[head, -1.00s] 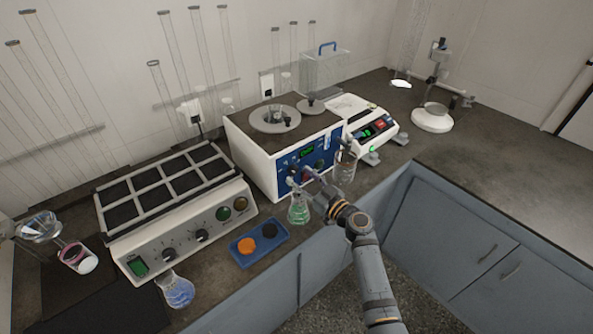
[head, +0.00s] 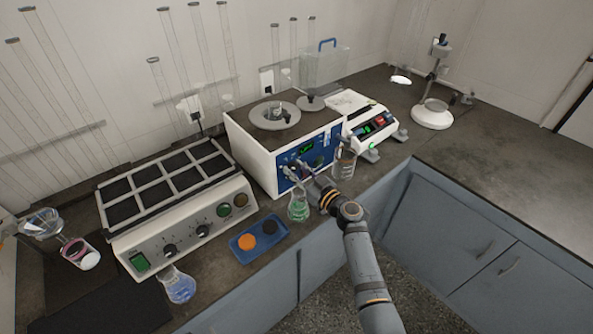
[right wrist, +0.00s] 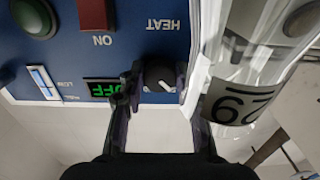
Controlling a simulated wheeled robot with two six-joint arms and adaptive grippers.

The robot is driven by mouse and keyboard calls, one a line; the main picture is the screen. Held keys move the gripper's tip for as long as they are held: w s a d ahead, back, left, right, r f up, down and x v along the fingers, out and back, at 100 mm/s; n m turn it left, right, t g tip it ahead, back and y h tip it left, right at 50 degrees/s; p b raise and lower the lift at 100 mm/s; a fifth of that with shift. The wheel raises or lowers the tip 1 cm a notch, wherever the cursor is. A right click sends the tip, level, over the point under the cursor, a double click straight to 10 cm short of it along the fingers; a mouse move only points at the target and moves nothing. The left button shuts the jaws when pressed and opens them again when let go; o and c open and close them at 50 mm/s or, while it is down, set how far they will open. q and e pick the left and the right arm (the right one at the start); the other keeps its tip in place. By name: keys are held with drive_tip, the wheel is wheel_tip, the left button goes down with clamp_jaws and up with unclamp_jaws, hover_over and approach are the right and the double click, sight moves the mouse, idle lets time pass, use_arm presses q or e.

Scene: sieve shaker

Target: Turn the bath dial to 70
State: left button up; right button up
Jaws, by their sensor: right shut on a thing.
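The water bath (head: 252,156) is a white box with a blue front panel (head: 326,160) and a small green display (head: 306,148). My right gripper (head: 288,170) is at the left part of this panel. In the right wrist view, the black bath dial (right wrist: 160,74) with a white pointer mark sits between the fingers of my right gripper (right wrist: 155,85), which is shut on it. The word HEAT shows upside down beside it. The green display (right wrist: 103,88) is partly covered by a finger, and its reading is not fully clear. My left gripper is out of view.
A flask of green liquid (head: 298,208) stands just below my right gripper. A glass beaker (head: 345,164) stands at the bath's right front. A blue tray (head: 244,252) with an orange and a black piece lies in front.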

drive_tip(key=shift+f+m+b, duration=0.15)
drive_tip(key=shift+m+b, duration=1.1)
drive_tip(key=shift+m, duration=0.15)
drive_tip(key=shift+m+b, duration=0.5)
drive_tip(key=shift+m, duration=0.5)
drive_tip(key=shift+m+b, duration=0.3)
drive_tip(key=shift+m, duration=0.7)
drive_tip(key=o, duration=1.1)
drive_tip(key=shift+o, duration=0.2)
